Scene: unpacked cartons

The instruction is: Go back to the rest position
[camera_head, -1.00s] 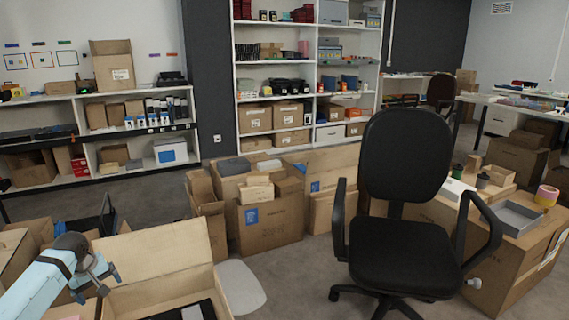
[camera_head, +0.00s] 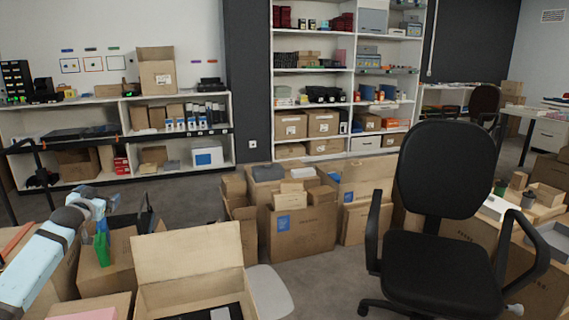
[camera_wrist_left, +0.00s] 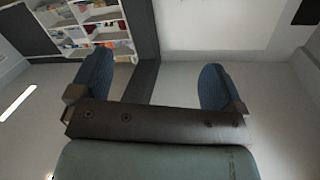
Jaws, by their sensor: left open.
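My left arm comes in from the left edge of the head view, pale blue with a grey wrist. My left gripper (camera_head: 108,208) is raised above the cartons at lower left. In the left wrist view the two dark blue fingers of the gripper (camera_wrist_left: 154,82) stand wide apart with nothing between them. Behind them that view shows a pale wall and a shelf at upper left. My right gripper is not in view.
A green item (camera_head: 102,248) shows just below the gripper, by a carton (camera_head: 118,268). An open carton (camera_head: 190,254) stands right of the arm. A black office chair (camera_head: 437,262) stands at right. Grey floor (camera_head: 335,268) is free between the cartons and chair.

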